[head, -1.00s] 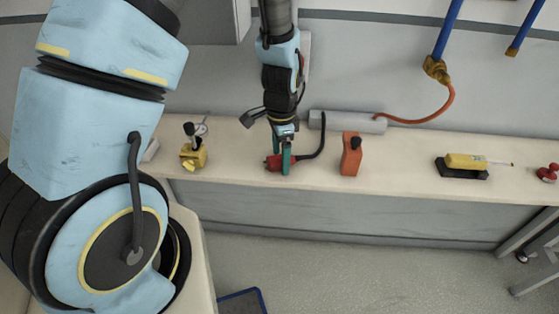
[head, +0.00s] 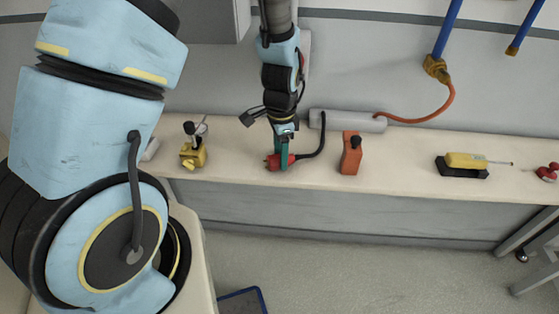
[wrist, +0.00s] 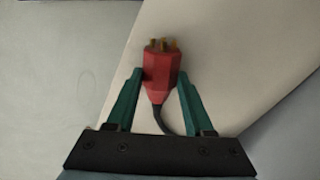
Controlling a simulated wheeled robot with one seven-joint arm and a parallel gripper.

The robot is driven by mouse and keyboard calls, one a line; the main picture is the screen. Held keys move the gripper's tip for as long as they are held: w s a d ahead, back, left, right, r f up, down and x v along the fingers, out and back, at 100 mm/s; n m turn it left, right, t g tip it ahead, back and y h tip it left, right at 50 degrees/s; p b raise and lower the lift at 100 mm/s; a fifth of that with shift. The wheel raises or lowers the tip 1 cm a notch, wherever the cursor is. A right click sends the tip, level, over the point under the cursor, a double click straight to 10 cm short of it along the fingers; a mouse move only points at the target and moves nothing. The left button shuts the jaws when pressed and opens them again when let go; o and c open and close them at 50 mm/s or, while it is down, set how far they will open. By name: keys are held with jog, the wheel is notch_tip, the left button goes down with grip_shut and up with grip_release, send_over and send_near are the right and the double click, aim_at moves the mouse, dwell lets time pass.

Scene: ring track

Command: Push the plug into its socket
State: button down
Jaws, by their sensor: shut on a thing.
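The red plug (head: 271,163) is at the bench top below my arm, its black cord rising to the right. In the wrist view the plug (wrist: 161,82) sits between the green fingers, its brass prongs pointing away from my gripper. My gripper (head: 282,163) is shut on the plug; in the wrist view my gripper (wrist: 164,75) has its tips at the plug's sides. I cannot tell whether the plug touches the bench. I cannot make out a socket for certain in either view.
A grey bar-shaped housing (head: 348,122) with an orange hose lies behind the plug. An orange block (head: 351,158) with a black knob stands to the right, a yellow gauge stand (head: 193,156) to the left. A yellow tool (head: 466,160) lies farther right on the bench (head: 405,175).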

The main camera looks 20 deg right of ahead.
notch_tip(320, 180, up, 9)
jog(key=shift+r+b, duration=0.1)
jog(key=shift+b, duration=0.95)
jog(key=shift+r, duration=0.45)
